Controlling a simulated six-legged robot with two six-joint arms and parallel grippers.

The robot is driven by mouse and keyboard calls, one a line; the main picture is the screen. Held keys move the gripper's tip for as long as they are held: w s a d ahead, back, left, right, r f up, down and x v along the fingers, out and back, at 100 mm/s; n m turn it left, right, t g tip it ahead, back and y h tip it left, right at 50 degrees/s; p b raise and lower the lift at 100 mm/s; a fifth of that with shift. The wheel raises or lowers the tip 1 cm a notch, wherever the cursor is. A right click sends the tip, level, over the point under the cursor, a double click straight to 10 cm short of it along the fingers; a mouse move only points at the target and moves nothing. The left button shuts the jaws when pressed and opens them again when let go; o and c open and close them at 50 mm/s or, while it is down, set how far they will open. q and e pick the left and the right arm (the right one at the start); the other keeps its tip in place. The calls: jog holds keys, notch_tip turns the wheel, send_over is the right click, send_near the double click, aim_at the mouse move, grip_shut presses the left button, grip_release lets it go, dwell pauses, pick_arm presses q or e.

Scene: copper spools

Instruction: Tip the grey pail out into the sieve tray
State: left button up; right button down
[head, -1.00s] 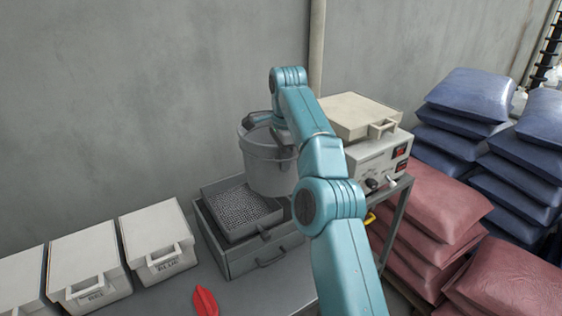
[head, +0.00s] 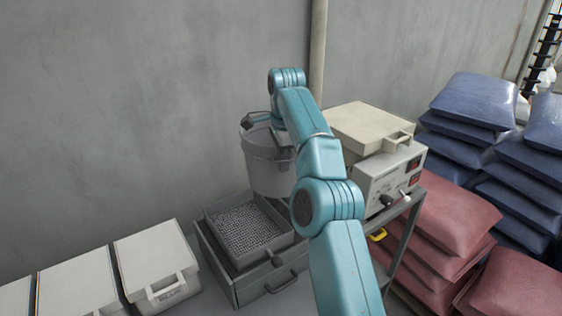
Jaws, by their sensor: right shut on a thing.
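The grey pail (head: 264,168) hangs upright in the head view, held up in the air behind my right arm. My right gripper (head: 262,122) is shut at the pail's rim; the arm hides part of the pail and of the fingers. The pail's contents do not show. The sieve tray (head: 240,262), with a perforated grey bottom, sits on a grey drawer-like box below and slightly left of the pail. The pail's lower edge overlaps the tray's back right corner in the picture. My left gripper is not in view.
White lidded bins (head: 158,262) stand in a row left of the tray. A beige instrument box (head: 388,172) with a lidded case (head: 368,124) on top stands to the right. Red sacks (head: 447,215) and blue sacks (head: 474,102) are stacked further right. A concrete wall closes the back.

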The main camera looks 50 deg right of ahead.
aim_at(286, 176)
jog(key=shift+a+f, duration=0.1)
jog(key=shift+f, duration=0.15)
jog(key=f+h, duration=0.2)
jog(key=f, duration=0.1)
jog(key=shift+s+d, duration=0.15)
jog(key=shift+d, duration=0.15)
jog(key=r+h, duration=0.1)
jog(key=g+h, duration=0.1)
jog(key=h, duration=0.1)
jog(key=shift+r, duration=0.35)
jog(key=shift+f+h, duration=0.1)
jog(key=shift+h, duration=0.5)
jog(key=f+h+b, duration=0.2)
jog(key=h, duration=0.1)
jog(key=f+g+h+b, duration=0.1)
jog(key=b, duration=0.1)
jog(key=shift+d+f+n+h, duration=0.25)
jog(key=shift+n+h, duration=0.05)
jog(key=shift+h, duration=0.1)
jog(key=a+f+g+h+b, duration=0.1)
jog(key=a+f+h+b, duration=0.2)
jog(key=b, duration=2.8)
notch_tip(286, 176, down, 9)
jog(key=h, duration=0.5)
jog(key=shift+w+a+g+h+b, duration=0.25)
jog(key=shift+w+g+h+b, duration=0.05)
jog(key=shift+w+b, duration=0.1)
jog(key=shift+s, duration=0.1)
